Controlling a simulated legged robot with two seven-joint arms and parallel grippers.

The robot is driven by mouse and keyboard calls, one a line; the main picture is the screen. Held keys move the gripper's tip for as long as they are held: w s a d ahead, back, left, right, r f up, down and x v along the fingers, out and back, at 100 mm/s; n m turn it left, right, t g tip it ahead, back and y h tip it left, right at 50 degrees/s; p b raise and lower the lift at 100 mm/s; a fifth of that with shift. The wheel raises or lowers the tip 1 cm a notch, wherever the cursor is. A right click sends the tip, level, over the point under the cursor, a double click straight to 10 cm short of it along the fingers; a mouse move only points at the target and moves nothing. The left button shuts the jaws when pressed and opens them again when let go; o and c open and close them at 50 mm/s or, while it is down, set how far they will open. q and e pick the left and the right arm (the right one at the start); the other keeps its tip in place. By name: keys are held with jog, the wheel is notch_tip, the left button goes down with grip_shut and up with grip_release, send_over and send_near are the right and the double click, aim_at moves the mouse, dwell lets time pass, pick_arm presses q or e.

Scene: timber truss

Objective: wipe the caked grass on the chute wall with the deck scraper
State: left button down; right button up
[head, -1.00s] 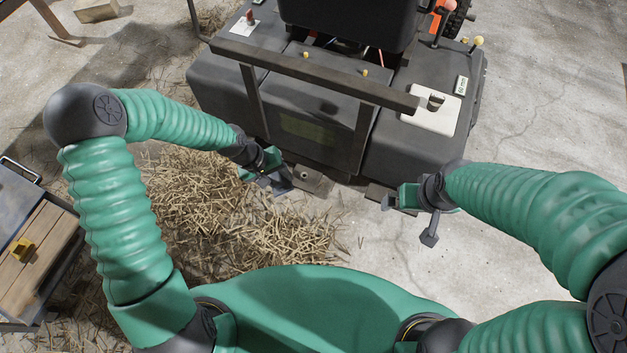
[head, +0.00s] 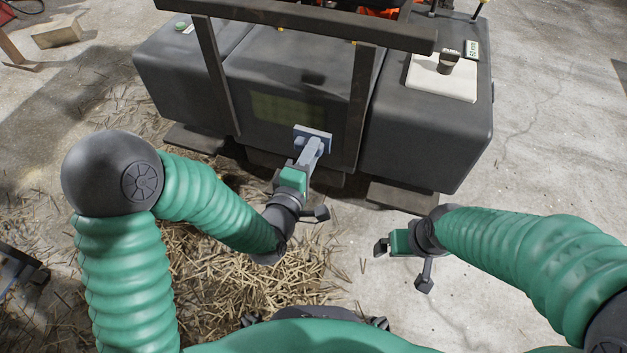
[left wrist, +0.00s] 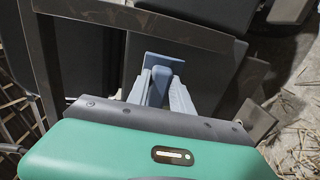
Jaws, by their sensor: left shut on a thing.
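The deck scraper (head: 318,133) is blue-grey with a flat plate at its far end. My left gripper (head: 309,155) is shut on it and holds it toward the dark rear wall of the machine. The caked grass (head: 275,107) appears as a dull green patch on that chute wall (head: 245,75). The scraper plate is at the patch's lower right; I cannot tell whether it touches the wall. The left wrist view shows the scraper plate (left wrist: 168,62) beyond my left gripper (left wrist: 160,88). My right gripper (head: 402,264) is empty, its fingers apart, above the floor.
A dark frame bar (head: 300,17) crosses above the wall, with uprights on both sides of the patch. A white plate (head: 442,78) with a knob is on the machine's right. Loose straw (head: 235,270) covers the floor at left. Concrete at right is clear.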

pick_arm(q)
jog(key=shift+t, duration=0.6)
jog(key=shift+d+b+x, duration=0.15)
jog(key=shift+b+x, duration=0.25)
jog(key=shift+x, duration=1)
jog(key=shift+d+b+x, duration=0.2)
jog(key=shift+b+x, duration=0.15)
jog(key=shift+x, duration=1.05)
jog(key=shift+w+d+r, duration=0.2)
jog(key=shift+w, duration=0.4)
